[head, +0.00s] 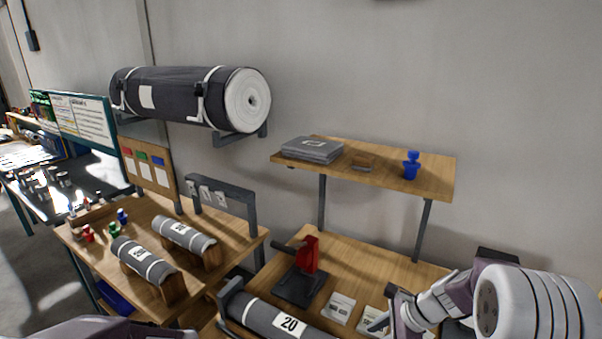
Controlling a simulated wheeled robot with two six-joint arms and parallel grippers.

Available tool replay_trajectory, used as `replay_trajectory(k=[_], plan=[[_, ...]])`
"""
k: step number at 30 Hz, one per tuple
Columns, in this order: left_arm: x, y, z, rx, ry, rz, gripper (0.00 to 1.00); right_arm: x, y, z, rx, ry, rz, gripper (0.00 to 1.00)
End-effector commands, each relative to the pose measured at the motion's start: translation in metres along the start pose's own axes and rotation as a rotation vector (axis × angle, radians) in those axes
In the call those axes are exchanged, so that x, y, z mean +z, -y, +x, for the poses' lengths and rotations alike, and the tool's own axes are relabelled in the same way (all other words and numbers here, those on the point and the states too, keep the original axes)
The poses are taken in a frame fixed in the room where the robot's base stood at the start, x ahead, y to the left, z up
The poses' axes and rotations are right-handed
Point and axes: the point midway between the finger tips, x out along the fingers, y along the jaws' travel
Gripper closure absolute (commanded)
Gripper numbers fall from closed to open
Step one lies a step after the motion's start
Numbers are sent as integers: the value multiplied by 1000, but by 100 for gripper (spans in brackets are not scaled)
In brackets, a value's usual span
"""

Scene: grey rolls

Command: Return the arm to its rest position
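My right arm (455,298) comes in from the lower right, over the right end of the front table. Its gripper (390,308) is at the arm's left end, above or beside the white cards on that table. It is small and seen from the side, so its opening cannot be made out. Of my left arm, only a link (100,328) shows along the bottom left edge. The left gripper is outside the view. I see nothing clearly held.
A wooden shelf (400,182) stands above. Two small rolls (142,258) rest on the left table. A large roll (185,96) hangs on the wall.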

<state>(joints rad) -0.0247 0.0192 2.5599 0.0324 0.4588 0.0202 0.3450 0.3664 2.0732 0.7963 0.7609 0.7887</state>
Motion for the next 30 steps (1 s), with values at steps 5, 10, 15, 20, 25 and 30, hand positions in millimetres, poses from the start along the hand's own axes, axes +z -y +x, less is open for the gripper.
replay_trajectory(k=[5,10,15,20,25,30], plan=[[0,0,0,0,0,0,54,38,-100,1,216,-155,-795,66],[0,0,0,0,0,0,54,0,-144,-8,393,-249,-1401,66],[0,0,0,0,0,0,54,-15,-142,-8,460,-262,-1685,66],[0,0,0,0,0,0,54,-15,-142,-8,463,-256,-1711,66],[0,0,0,0,0,0,54,-15,-142,-8,463,-256,-1710,66],[0,0,0,0,0,0,54,-15,-142,-8,463,-256,-1710,66]])
